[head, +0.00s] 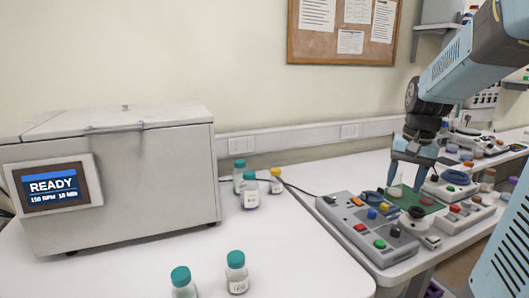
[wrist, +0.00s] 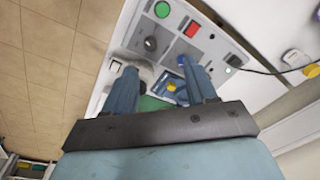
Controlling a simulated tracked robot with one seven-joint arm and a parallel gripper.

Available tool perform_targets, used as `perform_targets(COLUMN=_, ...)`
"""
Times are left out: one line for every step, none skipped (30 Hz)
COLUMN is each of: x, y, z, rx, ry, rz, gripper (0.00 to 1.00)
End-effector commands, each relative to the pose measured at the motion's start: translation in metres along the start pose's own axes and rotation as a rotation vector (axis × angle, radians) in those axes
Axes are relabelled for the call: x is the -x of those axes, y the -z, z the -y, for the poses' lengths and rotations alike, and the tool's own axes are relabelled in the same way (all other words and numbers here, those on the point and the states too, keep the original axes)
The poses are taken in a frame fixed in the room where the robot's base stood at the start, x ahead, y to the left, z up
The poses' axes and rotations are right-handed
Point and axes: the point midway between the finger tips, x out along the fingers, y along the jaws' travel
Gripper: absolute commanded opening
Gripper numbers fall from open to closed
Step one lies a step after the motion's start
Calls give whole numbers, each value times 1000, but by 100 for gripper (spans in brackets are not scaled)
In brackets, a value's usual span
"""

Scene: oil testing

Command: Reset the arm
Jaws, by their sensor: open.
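My gripper (head: 392,184) hangs at the right in the head view, pointing down over the green plate (head: 418,202) among the control boxes. In the wrist view my gripper (wrist: 160,78) shows two blue fingers spread apart with nothing between them. Beyond the fingers is the grey control box (wrist: 207,43) with green, red and blue buttons. The same control box shows in the head view (head: 343,208). The arm reaches in from the upper right, bent at its dark wrist joint.
A white machine (head: 140,170) with a READY screen (head: 50,188) stands at left. Several teal-capped bottles (head: 250,192) stand on the white table (head: 290,240), two near its front edge. A second box (head: 466,213) with buttons lies right of the plate. The table's middle is clear.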

Motion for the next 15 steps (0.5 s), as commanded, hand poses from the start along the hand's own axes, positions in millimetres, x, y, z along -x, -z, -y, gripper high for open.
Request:
perform_targets(x=8, y=-13, z=6, rx=32, ry=10, rz=-27, gripper=56)
perform_targets(x=11, y=-19, z=10, rx=50, ry=15, rz=-40, gripper=56)
perform_targets(x=15, y=-28, z=14, rx=74, ry=21, rz=-58, gripper=56)
perform_targets(x=18, y=-35, z=16, rx=92, ry=25, rz=-70, gripper=56)
perform_targets(x=21, y=-42, z=19, rx=110, ry=29, rz=-84, gripper=56)
perform_targets(x=24, y=-51, z=23, rx=134, ry=34, rz=-102, gripper=56)
perform_targets(x=27, y=-57, z=26, rx=152, ry=38, rz=-116, gripper=56)
perform_targets(x=29, y=-64, z=28, rx=169, ry=42, rz=-129, gripper=56)
perform_targets(x=32, y=-73, z=30, rx=193, ry=46, rz=-147, gripper=56)
perform_targets(x=34, y=-80, z=32, rx=211, ry=49, rz=-161, gripper=56)
perform_targets(x=35, y=-87, z=34, rx=229, ry=52, rz=-174, gripper=56)
perform_targets(x=38, y=-96, z=37, rx=252, ry=56, rz=-193, gripper=56)
perform_targets(x=39, y=-103, z=38, rx=269, ry=59, rz=-208, gripper=56)
perform_targets(x=40, y=-110, z=40, rx=286, ry=61, rz=-221, gripper=56)
perform_targets(x=42, y=-119, z=41, rx=310, ry=64, rz=-240, gripper=56)
